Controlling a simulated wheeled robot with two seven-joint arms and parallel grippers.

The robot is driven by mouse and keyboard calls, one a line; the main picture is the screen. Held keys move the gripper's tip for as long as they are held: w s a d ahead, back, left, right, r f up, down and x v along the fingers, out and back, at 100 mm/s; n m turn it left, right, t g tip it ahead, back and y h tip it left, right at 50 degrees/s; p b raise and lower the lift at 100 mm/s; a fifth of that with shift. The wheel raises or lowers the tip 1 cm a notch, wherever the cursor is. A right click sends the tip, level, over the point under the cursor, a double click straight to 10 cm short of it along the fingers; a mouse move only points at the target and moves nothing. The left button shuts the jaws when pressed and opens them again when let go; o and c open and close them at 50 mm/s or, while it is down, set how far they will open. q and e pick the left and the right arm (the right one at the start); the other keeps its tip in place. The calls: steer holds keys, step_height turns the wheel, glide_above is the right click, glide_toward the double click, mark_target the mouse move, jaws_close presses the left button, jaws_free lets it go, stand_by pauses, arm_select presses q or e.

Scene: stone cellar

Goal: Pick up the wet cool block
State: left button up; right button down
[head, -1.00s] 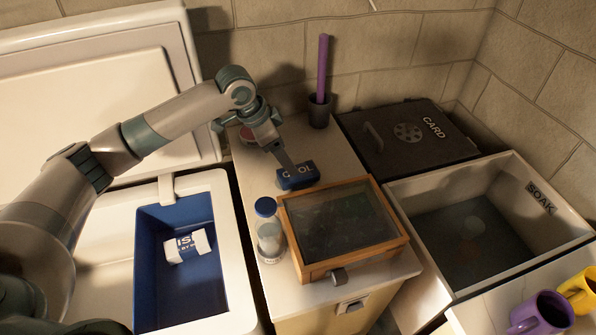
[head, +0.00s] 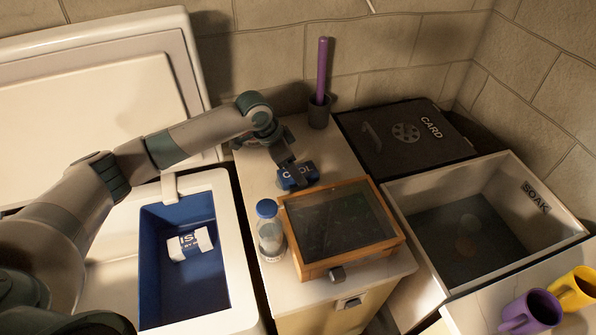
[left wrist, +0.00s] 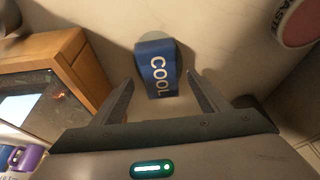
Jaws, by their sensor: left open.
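The blue block marked COOL (head: 299,177) lies on the pale counter (head: 262,180), behind the glass-lidded wooden box. In the left wrist view the blue COOL block (left wrist: 157,68) lies just ahead of the fingertips, roughly centred between them, with a darker patch around it that may be wet or shadow. My left gripper (head: 290,172) is over the block and partly covers it. In the wrist view its two fingers (left wrist: 158,82) are spread apart with nothing held between them. My right gripper is not in view.
The wooden box (head: 340,228) and a blue-capped jar (head: 270,228) stand in front of the block. A purple stick in a dark cup (head: 318,112) is behind. A blue-lined cooler (head: 150,265) is left; the SOAK basin (head: 400,215) and CARD lid (head: 395,145) are right.

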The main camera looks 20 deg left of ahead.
arm_select(q)
steer(key=shift+x, duration=0.75)
steer(key=shift+a, duration=0.1)
steer(key=shift+c, duration=0.6)
steer(key=c, duration=1.2)
steer(key=shift+o, duration=0.2)
steer(key=shift+r, duration=0.1)
